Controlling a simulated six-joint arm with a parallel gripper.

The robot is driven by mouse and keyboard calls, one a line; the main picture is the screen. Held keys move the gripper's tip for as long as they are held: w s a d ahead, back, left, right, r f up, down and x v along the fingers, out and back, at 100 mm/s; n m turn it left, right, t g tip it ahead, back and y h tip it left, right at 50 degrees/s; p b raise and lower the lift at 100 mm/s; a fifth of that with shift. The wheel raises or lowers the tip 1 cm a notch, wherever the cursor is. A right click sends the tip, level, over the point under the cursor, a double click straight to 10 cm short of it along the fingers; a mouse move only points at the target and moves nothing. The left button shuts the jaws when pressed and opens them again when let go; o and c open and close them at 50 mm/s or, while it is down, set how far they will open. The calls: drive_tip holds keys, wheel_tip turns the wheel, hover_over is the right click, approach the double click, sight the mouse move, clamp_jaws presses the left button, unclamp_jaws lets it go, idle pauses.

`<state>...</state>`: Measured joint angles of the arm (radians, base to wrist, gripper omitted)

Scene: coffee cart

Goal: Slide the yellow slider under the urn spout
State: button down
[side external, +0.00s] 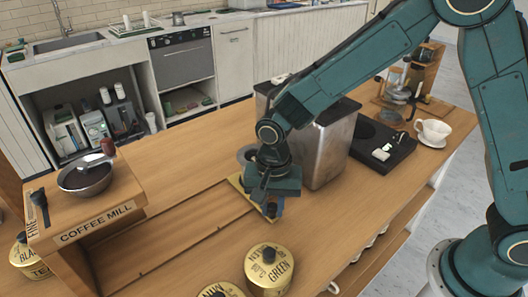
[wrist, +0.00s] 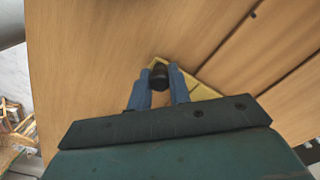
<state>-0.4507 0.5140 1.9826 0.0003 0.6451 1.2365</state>
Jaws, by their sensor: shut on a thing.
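The yellow slider (side external: 236,182) lies flat on the wooden counter at the right end of a long groove (side external: 165,238). Most of it is hidden under my gripper (side external: 265,208) in the side view. In the wrist view, part of the slider (wrist: 201,91) shows beside the blue fingers. My gripper (wrist: 159,72) is shut on the slider's dark knob (wrist: 159,79), which sits between the fingertips. The metal urn (side external: 330,150) with a black top stands right behind my gripper. A grey round part (side external: 246,154) shows left of my wrist; I cannot tell whether it belongs to the spout.
A coffee mill (side external: 95,215) with a bowl on top stands at the left. A green-tea tin (side external: 268,268) and another tin (side external: 221,291) stand at the front. A black scale (side external: 384,146) and a white cup (side external: 433,130) are right of the urn.

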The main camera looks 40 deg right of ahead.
drive_tip(key=shift+d, duration=1.65)
drive_tip(key=c, duration=1.3)
unclamp_jaws()
drive_tip(key=shift+d, duration=0.1)
drive_tip(key=shift+c, duration=0.2)
drive_tip(key=shift+o, duration=0.2)
drive_tip(key=shift+r, duration=0.15)
drive_tip(key=shift+r, duration=0.5)
wheel_tip(320, 180, up, 13)
drive_tip(key=shift+f, duration=0.2)
